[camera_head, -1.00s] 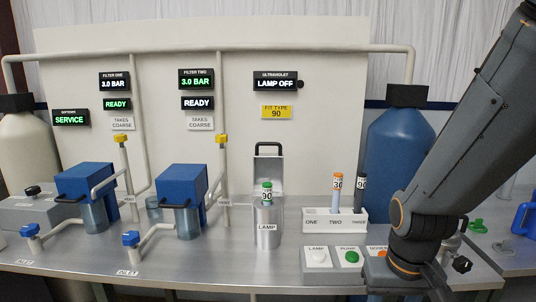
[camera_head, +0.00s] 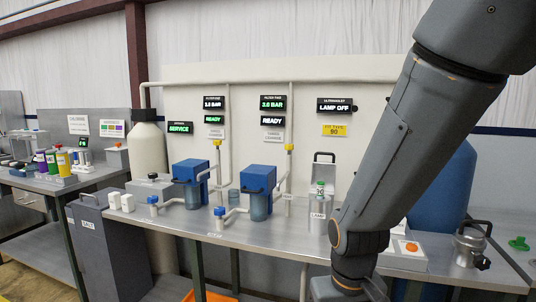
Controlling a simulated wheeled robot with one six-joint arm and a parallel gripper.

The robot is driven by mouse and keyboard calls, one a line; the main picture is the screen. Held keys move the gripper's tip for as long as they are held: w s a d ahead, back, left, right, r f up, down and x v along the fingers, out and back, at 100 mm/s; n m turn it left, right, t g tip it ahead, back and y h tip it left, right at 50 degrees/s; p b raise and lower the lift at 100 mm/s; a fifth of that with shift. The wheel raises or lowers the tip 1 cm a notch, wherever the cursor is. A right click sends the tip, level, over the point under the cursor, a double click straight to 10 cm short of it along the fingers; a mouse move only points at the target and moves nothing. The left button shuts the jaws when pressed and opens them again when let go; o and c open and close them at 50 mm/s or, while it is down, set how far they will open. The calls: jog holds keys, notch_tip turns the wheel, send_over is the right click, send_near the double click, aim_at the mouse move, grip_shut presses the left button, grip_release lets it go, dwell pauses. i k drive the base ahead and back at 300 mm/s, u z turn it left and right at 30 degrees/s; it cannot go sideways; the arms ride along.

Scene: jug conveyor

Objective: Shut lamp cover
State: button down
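The lamp housing (camera_head: 318,219), a silver cylinder labelled LAMP, stands on the metal bench right of centre. A lamp tube with a green cap (camera_head: 320,188) stands upright in its top. The lamp cover (camera_head: 324,172), a grey plate with a dark handle, stands raised behind the tube, so the housing is open. My gripper (camera_head: 346,291) is at the bottom edge, in front of and below the housing, apart from the cover. Its fingers are cut off or hidden, so I cannot tell whether it is open.
The ultraviolet display (camera_head: 337,105) reads LAMP OFF. Two blue filter units (camera_head: 190,172) (camera_head: 258,179) stand left of the lamp. My arm hides most of the tube rack and button panel. A silver lidded pot (camera_head: 469,248) stands at right. A grey bin (camera_head: 112,255) stands at left.

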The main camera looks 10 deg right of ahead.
aim_at(326, 172)
jog(key=u, duration=0.45)
jog(key=k, duration=0.7)
jog(key=u, duration=0.8)
jog(key=i, duration=0.9)
jog(key=z, duration=0.55)
jog(key=i, duration=0.7)
jog(key=z, duration=0.75)
